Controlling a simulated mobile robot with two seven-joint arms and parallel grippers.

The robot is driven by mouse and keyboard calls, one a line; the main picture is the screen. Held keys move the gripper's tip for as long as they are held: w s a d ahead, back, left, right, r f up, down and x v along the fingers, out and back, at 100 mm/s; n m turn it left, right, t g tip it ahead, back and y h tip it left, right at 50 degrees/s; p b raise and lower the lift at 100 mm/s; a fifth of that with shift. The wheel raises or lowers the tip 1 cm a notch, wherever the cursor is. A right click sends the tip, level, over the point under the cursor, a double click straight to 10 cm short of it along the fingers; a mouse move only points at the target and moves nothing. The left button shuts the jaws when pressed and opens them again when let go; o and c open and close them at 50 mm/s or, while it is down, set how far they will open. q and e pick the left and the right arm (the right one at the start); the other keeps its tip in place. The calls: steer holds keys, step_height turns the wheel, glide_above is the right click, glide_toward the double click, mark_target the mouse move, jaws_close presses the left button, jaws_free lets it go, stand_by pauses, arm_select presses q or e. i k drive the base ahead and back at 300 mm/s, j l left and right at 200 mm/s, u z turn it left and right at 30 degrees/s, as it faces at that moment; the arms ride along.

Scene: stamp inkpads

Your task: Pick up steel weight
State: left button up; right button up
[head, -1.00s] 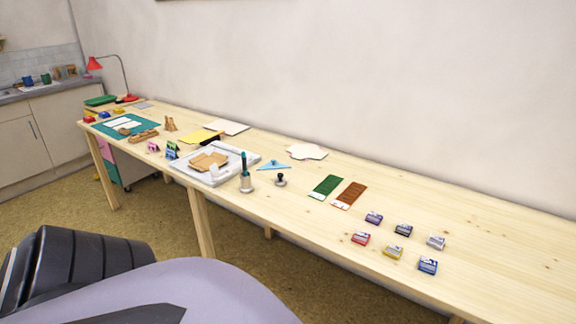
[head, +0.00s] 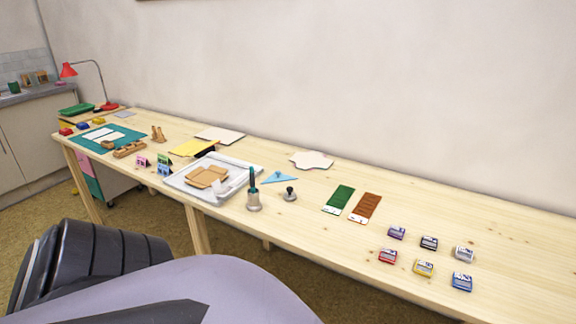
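A small round metal piece with a dark knob (head: 290,194), which looks like the steel weight, stands upright near the front edge of the long wooden table. Beside it on the left stands a silver cup-like metal piece with a tall teal handle (head: 254,192). Neither is touched by anything of mine. Neither of my grippers shows in the head view. Only dark and lavender parts, seemingly of my own body, fill the lower left.
A white tray (head: 174,182) holding brown card pieces lies left of the metal pieces. A blue triangle (head: 279,177) lies behind them. Green (head: 341,197) and brown (head: 367,205) strips and several inkpads (head: 423,268) lie to the right. The table's far right is bare.

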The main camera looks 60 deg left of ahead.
mark_target(290, 196)
steer(key=k+j, duration=0.1)
steer(key=j, duration=0.3)
steer(key=k+j, duration=0.1)
steer(key=j, duration=0.25)
steer(key=k+j, duration=0.1)
steer(key=j, duration=0.3)
steer(key=k+j+z, duration=0.1)
steer(key=j, duration=0.3)
